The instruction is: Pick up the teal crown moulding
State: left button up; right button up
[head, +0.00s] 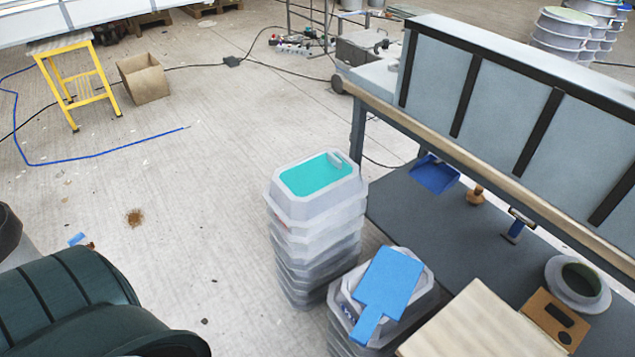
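I see no piece that I can clearly tell is a crown moulding. A bright teal flat surface (318,174) lies in the recessed top of the uppermost mould on a tall stack of pale grey moulds (313,243), near the middle of the head view. A small grey piece sits at its upper right corner. I cannot tell whether the teal surface is a separate part. Neither of my grippers shows in the head view.
A blue paddle-shaped board (390,285) lies on a shorter mould stack at the front. A workbench (480,165) with a lower shelf stands right. A dark green ribbed object (65,305) fills the lower left. A yellow stool (80,80) and cardboard box (143,78) stand farther back. Left floor is mostly open.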

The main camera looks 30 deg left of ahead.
aim_at(304, 192)
jog(key=j+z, duration=0.1)
jog(key=z, duration=0.15)
jog(key=j+z, duration=0.15)
jog(key=z, duration=0.15)
jog(key=j+z, duration=0.25)
jog(key=j, duration=0.25)
jog(key=k+j+z, duration=0.2)
jog(key=j, duration=0.3)
jog(key=k+j, duration=0.1)
jog(key=j, duration=0.9)
jog(key=k+j+z, duration=0.1)
jog(key=j, duration=0.4)
jog(key=k+j, duration=0.15)
jog(key=j, duration=0.35)
